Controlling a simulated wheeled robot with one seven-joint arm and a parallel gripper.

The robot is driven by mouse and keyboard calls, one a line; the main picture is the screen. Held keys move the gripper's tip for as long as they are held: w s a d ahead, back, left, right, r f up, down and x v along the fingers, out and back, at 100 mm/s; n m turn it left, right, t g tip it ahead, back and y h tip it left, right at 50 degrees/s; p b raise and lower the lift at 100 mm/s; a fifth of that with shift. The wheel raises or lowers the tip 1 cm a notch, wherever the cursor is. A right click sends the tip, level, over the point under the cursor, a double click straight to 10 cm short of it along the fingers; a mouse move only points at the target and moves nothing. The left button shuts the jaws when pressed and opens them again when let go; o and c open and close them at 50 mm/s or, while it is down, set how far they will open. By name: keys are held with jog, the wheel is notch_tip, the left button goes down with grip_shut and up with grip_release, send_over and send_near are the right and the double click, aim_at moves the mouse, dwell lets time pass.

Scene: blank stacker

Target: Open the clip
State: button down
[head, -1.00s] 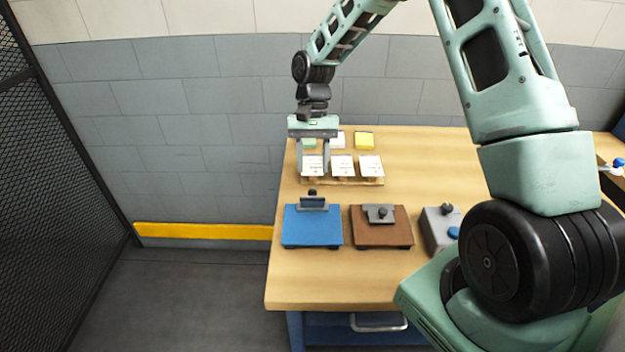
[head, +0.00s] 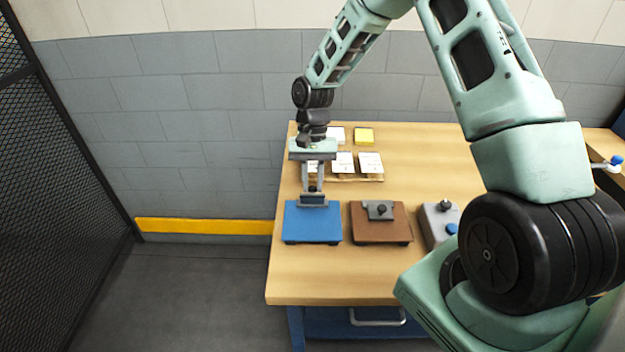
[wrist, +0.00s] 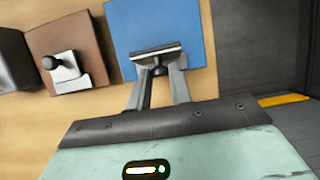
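A blue clipboard-like plate (head: 313,224) lies at the table's front left. It also shows in the wrist view (wrist: 150,25). Its grey clip (head: 313,200) sits along the back edge, with a dark knob (wrist: 160,71) behind the bar. My gripper (head: 313,186) points down over this clip. Its two fingers stand close on either side of the knob and appear shut on it; the contact itself is partly hidden. The bar (wrist: 156,52) lies just in front of the fingertips in the wrist view.
A brown plate (head: 380,229) with its own clip and knob (head: 379,210) lies to the right, then a grey box (head: 436,226) with a blue button. Behind are white cards on a wooden stand (head: 345,180) and a yellow block (head: 364,136). The table front is clear.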

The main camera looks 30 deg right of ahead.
jog(key=shift+w+d+f+g+y+p, duration=0.15)
jog(key=shift+w+d+g+y+p, duration=0.1)
jog(key=shift+w+g+y+p, duration=0.35)
jog(key=shift+w+d+f+g+y, duration=0.15)
jog(key=shift+f+g+y, duration=0.15)
jog(key=shift+g, duration=0.25)
jog(key=shift+w+d+f+g+y, duration=0.1)
jog(key=shift+f+g+y, duration=0.15)
jog(key=shift+g, duration=0.3)
jog(key=shift+d+g+y+b, duration=0.1)
jog(key=shift+g+y+b, duration=0.15)
jog(key=shift+g+b, duration=0.05)
jog(key=c, duration=1.3)
grip_release()
jog(key=shift+w+d+r, duration=0.2)
jog(key=shift+w+r, duration=0.1)
jog(key=shift+w, duration=0.15)
jog(key=b+v, duration=0.4)
jog(key=v, duration=1.2)
jog(key=shift+r, duration=0.25)
